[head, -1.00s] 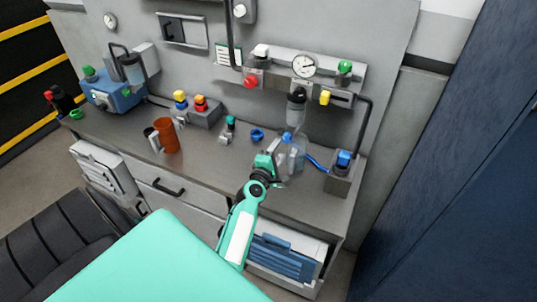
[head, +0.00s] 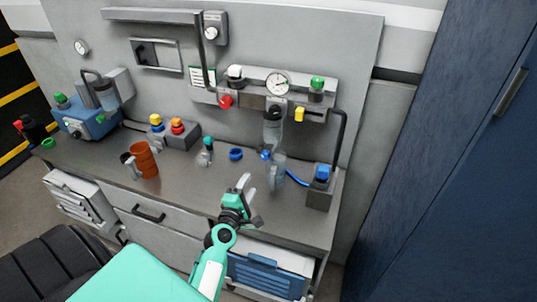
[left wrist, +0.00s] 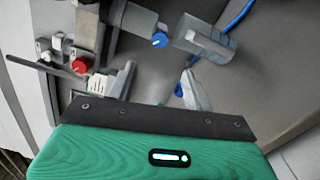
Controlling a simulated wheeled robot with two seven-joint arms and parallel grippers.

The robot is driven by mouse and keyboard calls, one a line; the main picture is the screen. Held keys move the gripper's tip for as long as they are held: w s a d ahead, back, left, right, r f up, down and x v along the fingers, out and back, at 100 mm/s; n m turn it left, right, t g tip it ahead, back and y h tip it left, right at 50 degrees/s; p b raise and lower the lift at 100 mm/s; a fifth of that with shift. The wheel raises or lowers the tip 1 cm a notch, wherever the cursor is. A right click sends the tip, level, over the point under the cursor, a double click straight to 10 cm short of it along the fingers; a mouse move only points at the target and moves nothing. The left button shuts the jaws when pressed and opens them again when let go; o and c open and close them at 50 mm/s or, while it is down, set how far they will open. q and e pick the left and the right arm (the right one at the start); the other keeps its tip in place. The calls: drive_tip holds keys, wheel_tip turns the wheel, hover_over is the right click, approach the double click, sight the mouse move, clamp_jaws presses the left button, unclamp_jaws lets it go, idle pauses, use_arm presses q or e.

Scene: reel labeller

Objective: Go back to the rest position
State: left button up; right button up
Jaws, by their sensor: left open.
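My left gripper (head: 246,203) is in the head view, over the front part of the grey bench. Its two fingers are spread apart and nothing is between them. In the left wrist view the fingers of this gripper (left wrist: 157,88) also stand wide apart. A clear bottle (head: 277,174) stands upright behind and to the right of the gripper, apart from it. The clear bottle (left wrist: 207,38) also shows in the left wrist view, beyond the fingers. My right gripper is not in view.
The bench (head: 190,187) carries an orange mug (head: 146,160), a blue ring (head: 236,154), a button box (head: 178,134) and a blue machine (head: 90,118). A grey block with a blue top (head: 320,186) stands at the right end. A dark blue cabinet (head: 440,170) is at the right.

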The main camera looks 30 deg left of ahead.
use_arm(q)
drive_tip(key=s+d+f+m+g+h, duration=0.1)
drive_tip(key=s+d+m+g+h, duration=0.25)
drive_tip(key=d+m, duration=0.4)
drive_tip(key=s+d+f+m+g+h, duration=0.2)
drive_tip(key=s+d+m+h, duration=0.2)
drive_tip(key=d+m, duration=0.35)
drive_tip(key=s+d+f+m+g+y, duration=0.1)
drive_tip(key=s+f+m+g+y, duration=0.15)
drive_tip(key=s+m+g, duration=1.1)
drive_tip(key=s+f+n+t+b, duration=0.1)
drive_tip(key=s+f+n+t, duration=0.15)
drive_tip(key=f, duration=1.35)
drive_tip(key=s+f+n+t+b, duration=0.1)
drive_tip(key=s+f, duration=0.2)
drive_tip(key=f, duration=1.3)
drive_tip(key=s+a+f+b, duration=0.1)
drive_tip(key=s+a+f, duration=0.2)
drive_tip(key=s+f, duration=1.6)
wheel_tip(320, 180, down, 2)
drive_tip(key=shift+m+g+y, duration=0.3)
drive_tip(key=shift+g, duration=0.15)
